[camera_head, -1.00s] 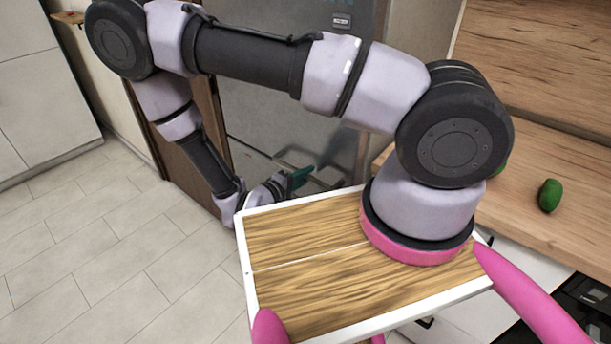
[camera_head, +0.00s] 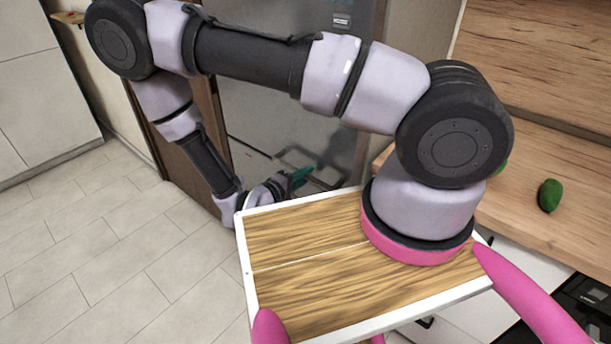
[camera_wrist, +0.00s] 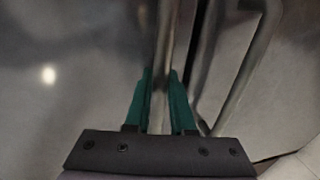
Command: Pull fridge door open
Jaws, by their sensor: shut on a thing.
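The fridge (camera_head: 285,118) is a grey metal front behind my arm in the head view; its door surface (camera_wrist: 60,100) fills the left of the wrist view. In the wrist view my gripper's teal fingers (camera_wrist: 160,95) are closed on either side of an upright metal bar handle (camera_wrist: 161,45). A second bar handle (camera_wrist: 243,80) stands to the right, outside the fingers. I cannot tell how wide any door gap is.
A wooden counter (camera_head: 535,225) with a green fruit (camera_head: 549,195) is to the right of the fridge. A brown side panel (camera_head: 180,165) stands left of it. The tiled floor (camera_head: 90,240) at the left is clear. Pale cabinets (camera_head: 45,100) stand further left.

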